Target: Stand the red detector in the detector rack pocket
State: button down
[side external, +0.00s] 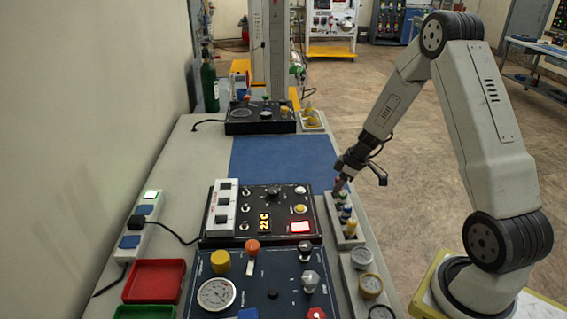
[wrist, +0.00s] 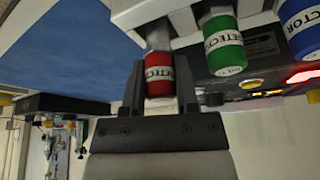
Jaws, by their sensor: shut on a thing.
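The red detector (wrist: 159,76), a red cylinder with a white lettered band, is between the two fingers of my gripper (wrist: 160,88) in the wrist view. My gripper is shut on it. Its pale far end meets the edge of the light detector rack (wrist: 130,12); I cannot tell how deep it sits in a pocket. In the side external view my gripper (side external: 342,178) points down at the far end of the rack (side external: 348,242), and the red detector (side external: 339,185) shows small under it.
A green detector (wrist: 225,45) and a blue detector (wrist: 303,28) stand beside the red one in the rack. A black control panel (side external: 240,230) is close on the left. The blue mat (side external: 275,165) is clear.

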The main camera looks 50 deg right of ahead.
jog(key=shift+f, duration=0.55)
jog(key=shift+c, duration=1.4)
grip_release()
jog(key=shift+r, duration=0.1)
jog(key=v, duration=0.7)
jog(key=shift+r, duration=0.25)
jog(key=shift+s, duration=0.1)
jog(key=s+a+r+m+h, duration=0.1)
jog(key=s+a, duration=0.3)
jog(key=a, duration=0.7)
jog(key=s+a+r+m+g+h, duration=0.1)
jog(key=s+a+m, duration=0.3)
jog(key=a, duration=0.7)
jog(key=shift+s+a+r+g, duration=0.3)
jog(key=shift+s+r, duration=0.1)
jog(key=shift+r, duration=0.35)
